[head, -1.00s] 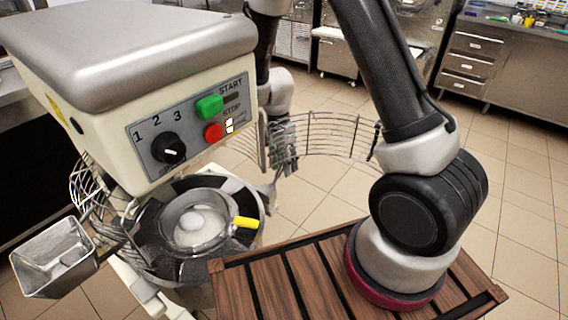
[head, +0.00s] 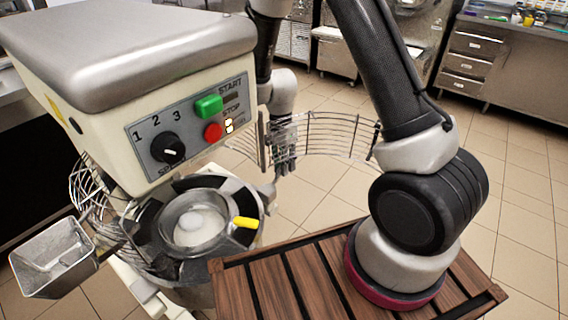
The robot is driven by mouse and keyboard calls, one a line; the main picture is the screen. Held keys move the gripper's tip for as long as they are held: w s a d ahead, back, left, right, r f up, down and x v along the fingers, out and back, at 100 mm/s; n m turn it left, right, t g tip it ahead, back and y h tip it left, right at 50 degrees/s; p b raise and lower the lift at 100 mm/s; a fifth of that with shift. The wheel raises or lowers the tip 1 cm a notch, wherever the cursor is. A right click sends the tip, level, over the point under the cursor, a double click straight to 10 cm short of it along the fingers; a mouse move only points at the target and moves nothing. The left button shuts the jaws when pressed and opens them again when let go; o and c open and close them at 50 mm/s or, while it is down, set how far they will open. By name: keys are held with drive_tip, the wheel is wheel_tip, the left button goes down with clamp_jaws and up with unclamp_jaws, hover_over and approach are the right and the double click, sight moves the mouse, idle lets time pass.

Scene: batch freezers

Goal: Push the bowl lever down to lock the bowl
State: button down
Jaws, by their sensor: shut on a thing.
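The mixer (head: 150,95) stands at left, with its bowl (head: 195,270) under the head. A thin grey piece at the bowl's right side, which looks like the bowl lever (head: 269,190), rises toward my gripper. My gripper (head: 286,168) is right of the mixer, fingers pointing down, behind the wire guard. It looks shut at the lever's upper end, but the grip is small and partly hidden by the guard's bars. The lever's pivot is not clearly visible.
A yellow-handled pan (head: 245,222) sits over the bowl. A metal chute (head: 45,265) is at lower left. Tiled floor (head: 525,200) is open at right.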

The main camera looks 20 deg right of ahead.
wheel_tip(320, 180, down, 7)
drive_tip(key=d+n+g+y, duration=0.1)
drive_tip(key=g+y, duration=0.5)
drive_tip(key=y, duration=0.3)
drive_tip(key=shift+w+f, duration=0.2)
drive_tip(key=shift+w, duration=0.2)
drive_tip(key=c, duration=1.3)
unclamp_jaws()
drive_tip(key=shift+c, duration=0.2)
drive_tip(key=shift+d, duration=0.1)
drive_tip(key=v, duration=1.2)
drive_tip(key=shift+f, duration=0.15)
drive_tip(key=shift+w, duration=0.15)
